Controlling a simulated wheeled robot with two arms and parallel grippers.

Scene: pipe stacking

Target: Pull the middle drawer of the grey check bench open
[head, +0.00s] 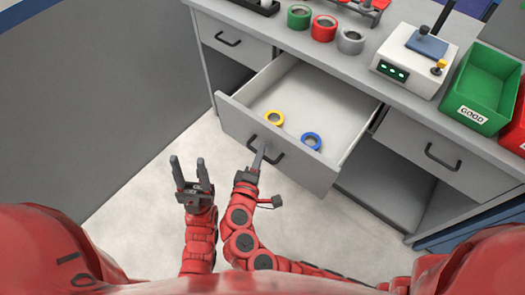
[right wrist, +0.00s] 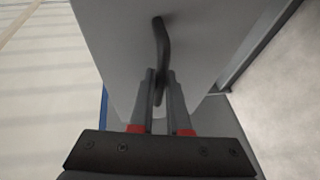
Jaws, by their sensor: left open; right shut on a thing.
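The middle drawer (head: 328,112) of the grey check bench (head: 370,90) stands pulled out, with its inside in view. A yellow ring (head: 274,118) and a blue ring (head: 311,140) lie in it. My right gripper (head: 259,160) is at the drawer's front and shut on its dark handle (head: 275,154). In the right wrist view the fingers (right wrist: 160,95) close around the lower part of the handle (right wrist: 160,40). My left gripper (head: 190,170) is open and empty, to the left of the right one and apart from the drawer.
Closed drawers flank it on the left (head: 232,40) and right (head: 420,143). On the bench top are green (head: 299,17), red (head: 324,28) and grey (head: 350,41) rings, a check device (head: 407,65) and a green bin (head: 484,85) marked GOOD. The floor at left is clear.

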